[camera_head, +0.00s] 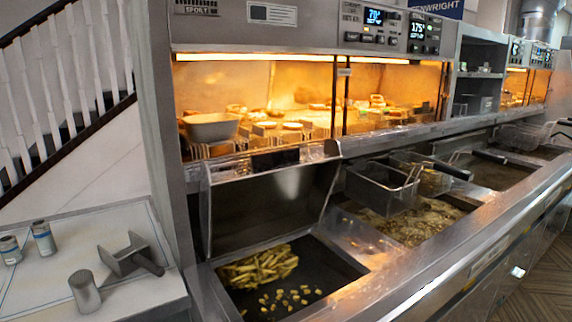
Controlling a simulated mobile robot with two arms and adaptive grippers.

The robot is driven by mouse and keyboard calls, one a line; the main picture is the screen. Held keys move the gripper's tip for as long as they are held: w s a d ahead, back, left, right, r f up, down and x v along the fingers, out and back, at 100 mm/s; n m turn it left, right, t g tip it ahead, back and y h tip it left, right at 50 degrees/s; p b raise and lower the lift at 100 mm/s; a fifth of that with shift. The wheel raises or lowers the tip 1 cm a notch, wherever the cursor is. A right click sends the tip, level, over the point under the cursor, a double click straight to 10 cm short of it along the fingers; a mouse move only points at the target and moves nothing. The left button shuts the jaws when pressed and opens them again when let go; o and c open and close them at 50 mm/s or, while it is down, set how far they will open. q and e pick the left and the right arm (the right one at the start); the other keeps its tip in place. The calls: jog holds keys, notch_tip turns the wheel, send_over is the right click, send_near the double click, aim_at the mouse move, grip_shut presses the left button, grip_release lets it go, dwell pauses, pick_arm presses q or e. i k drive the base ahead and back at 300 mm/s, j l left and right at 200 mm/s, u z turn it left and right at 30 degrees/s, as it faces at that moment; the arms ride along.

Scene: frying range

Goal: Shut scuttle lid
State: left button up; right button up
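The scuttle (345,262) is a sunken metal bin at the near left end of the frying range, with a pile of chips (258,268) and several loose pieces on its dark floor. Its lid (270,205) is a shiny metal panel standing raised at the back of the bin, so the bin is open. A dark block (275,160) shows at the lid's top edge; I cannot tell whether it belongs to the lid or the range behind. Neither of my grippers is in view.
Right of the scuttle are fryer pans with bubbling oil (420,220) and wire baskets (385,187). A lit, food-filled warming cabinet (290,100) stands behind. On the left counter (50,290) are a metal scoop (130,258), a metal cylinder (84,292) and two tins (43,238).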

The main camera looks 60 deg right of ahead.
aim_at(282, 192)
jog(key=z, duration=1.8)
jog(key=l+z, duration=0.1)
jog(key=k+l, duration=0.05)
